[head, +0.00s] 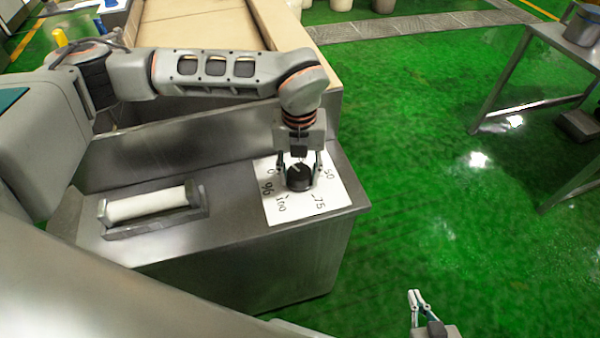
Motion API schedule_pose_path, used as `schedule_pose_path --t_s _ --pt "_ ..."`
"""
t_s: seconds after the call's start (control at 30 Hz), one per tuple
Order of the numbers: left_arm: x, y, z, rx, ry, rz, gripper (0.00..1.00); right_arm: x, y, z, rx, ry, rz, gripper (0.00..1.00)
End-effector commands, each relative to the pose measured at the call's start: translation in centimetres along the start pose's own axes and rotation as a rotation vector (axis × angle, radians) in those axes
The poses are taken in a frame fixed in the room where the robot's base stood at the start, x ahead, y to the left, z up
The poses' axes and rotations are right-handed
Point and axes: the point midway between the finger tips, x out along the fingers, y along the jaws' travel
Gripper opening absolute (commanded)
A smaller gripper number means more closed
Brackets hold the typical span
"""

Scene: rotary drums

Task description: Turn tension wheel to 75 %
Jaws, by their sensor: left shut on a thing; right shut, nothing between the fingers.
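The tension wheel (299,178) is a small black knob on a white dial plate (335,198) on the steel counter. Marks on the plate read 0, 50, 75, 100 and a % sign. A pale line shows on top of the knob, pointing to the upper left, partly hidden by my gripper. My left gripper (299,165) comes down from above and is shut on the knob, one finger on each side. My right gripper (415,294) is shut and empty at the bottom of the view, over the green floor, away from the counter.
A white roller (147,204) in a metal holder lies on the steel counter (235,225) left of the dial. A beige belt (205,25) runs behind my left arm. A steel table (545,40) stands at the upper right. The green floor between is clear.

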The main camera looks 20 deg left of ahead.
Motion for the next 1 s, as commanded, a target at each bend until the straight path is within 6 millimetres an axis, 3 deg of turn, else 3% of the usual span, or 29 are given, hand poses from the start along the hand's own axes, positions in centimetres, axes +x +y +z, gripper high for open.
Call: schedule_pose_path --t_s 1.0 --pt "-0.12 0.40 0.28 0.966 -0.001 0.000 0.19 0.31 -0.11 0.62 0.001 -0.003 -0.001 0.00"
